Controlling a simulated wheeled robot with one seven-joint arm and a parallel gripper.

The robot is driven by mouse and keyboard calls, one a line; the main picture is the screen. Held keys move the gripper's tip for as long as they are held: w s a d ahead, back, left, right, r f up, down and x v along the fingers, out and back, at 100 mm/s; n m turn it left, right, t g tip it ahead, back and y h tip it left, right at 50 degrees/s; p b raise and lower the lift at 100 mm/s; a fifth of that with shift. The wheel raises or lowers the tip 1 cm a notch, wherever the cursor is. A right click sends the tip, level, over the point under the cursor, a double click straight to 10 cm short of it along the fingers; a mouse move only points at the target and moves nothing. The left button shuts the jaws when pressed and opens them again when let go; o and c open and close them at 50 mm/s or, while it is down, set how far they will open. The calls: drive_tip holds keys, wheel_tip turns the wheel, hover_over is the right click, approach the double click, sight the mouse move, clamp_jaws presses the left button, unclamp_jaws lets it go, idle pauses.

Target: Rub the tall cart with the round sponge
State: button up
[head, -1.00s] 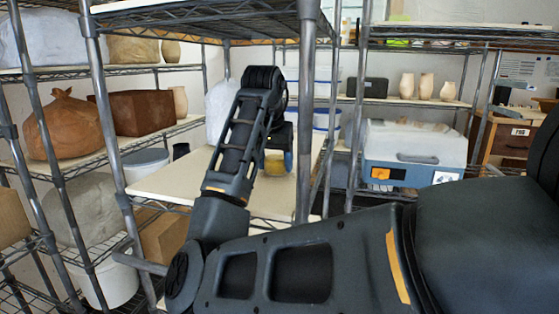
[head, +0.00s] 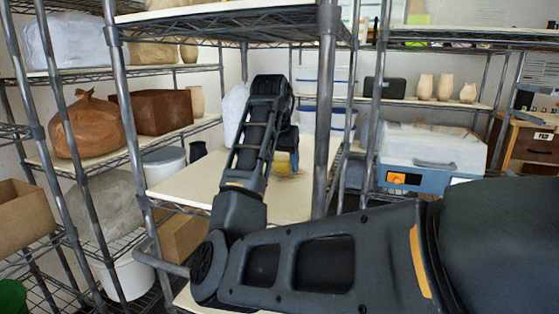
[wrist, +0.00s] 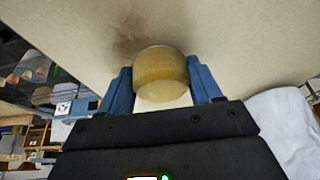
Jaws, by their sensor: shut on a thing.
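The tall cart is a grey metal wire rack with cream boards (head: 180,185), and stands right in front of me in the head view. My arm reaches in between its posts, over the middle board. My gripper (wrist: 160,82) has blue fingers and is shut on the round sponge, a yellow-tan cylinder (wrist: 160,66). The sponge also shows small past my arm in the head view (head: 285,166). In the wrist view its far end is at or very near the cream board, beside a brownish smudge (wrist: 128,38). I cannot tell whether it touches.
A post of the cart (head: 325,110) stands just right of my arm, and an upper shelf is above it. A white wrapped bundle (wrist: 283,128) lies near my gripper. Left shelves hold a brown bag (head: 88,128) and a box. A blue-and-white cooler (head: 430,150) stands right.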

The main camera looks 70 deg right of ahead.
sight(309, 175)
drive_tip(key=shift+d, duration=0.25)
drive_tip(key=shift+s+d+p, duration=0.1)
drive_tip(key=shift+s+p, duration=0.9)
drive_tip(key=shift+s, duration=0.95)
drive_tip(key=shift+s+d+p, duration=0.15)
drive_tip(key=shift+s+p, duration=1)
drive_tip(key=shift+s, duration=0.65)
drive_tip(key=shift+w, duration=2)
drive_tip(key=shift+w+a+f, duration=0.1)
drive_tip(key=shift+w+a, duration=0.05)
drive_tip(key=shift+w, duration=0.75)
drive_tip(key=shift+w+a, duration=0.15)
drive_tip(key=shift+w, duration=0.7)
